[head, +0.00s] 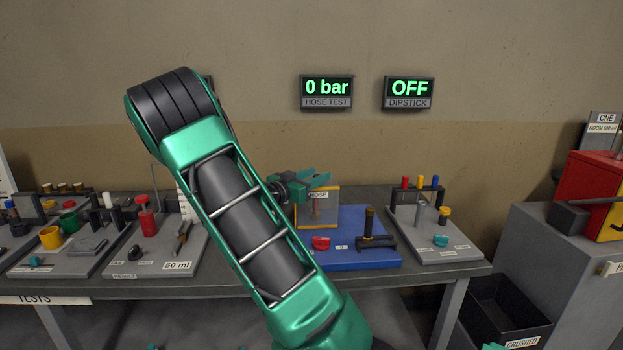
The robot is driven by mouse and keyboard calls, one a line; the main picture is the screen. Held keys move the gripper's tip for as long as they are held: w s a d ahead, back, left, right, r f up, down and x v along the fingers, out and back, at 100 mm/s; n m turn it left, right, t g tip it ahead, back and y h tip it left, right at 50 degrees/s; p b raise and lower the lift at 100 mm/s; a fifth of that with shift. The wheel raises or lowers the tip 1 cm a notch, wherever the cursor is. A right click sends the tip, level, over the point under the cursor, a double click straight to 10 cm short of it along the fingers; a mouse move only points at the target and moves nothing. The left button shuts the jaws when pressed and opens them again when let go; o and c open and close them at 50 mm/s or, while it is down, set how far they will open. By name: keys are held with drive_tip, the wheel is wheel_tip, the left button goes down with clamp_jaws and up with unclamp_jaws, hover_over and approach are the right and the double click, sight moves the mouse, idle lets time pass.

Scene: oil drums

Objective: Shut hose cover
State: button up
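The hose cover (329,205) is a clear pane with a yellow edge and a HOSE label. A brownish upright part shows through the pane. Its exact opening angle is hard to tell. My gripper (318,178) is at the cover's upper left, with its green fingers apart and nothing seen between them. I cannot tell whether it touches the cover. My arm hides the bench to the left of the cover. The HOSE TEST display (326,91) reads 0 bar.
A red knob (321,243) and a black T-shaped tool (373,236) are on the blue board. Several trays with caps and samples fill the left. The DIPSTICK display (408,92) reads OFF. Air above the right bench is clear.

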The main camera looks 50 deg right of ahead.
drive_tip(key=a, duration=1)
drive_tip(key=shift+a, duration=0.4)
drive_tip(key=shift+w, duration=0.1)
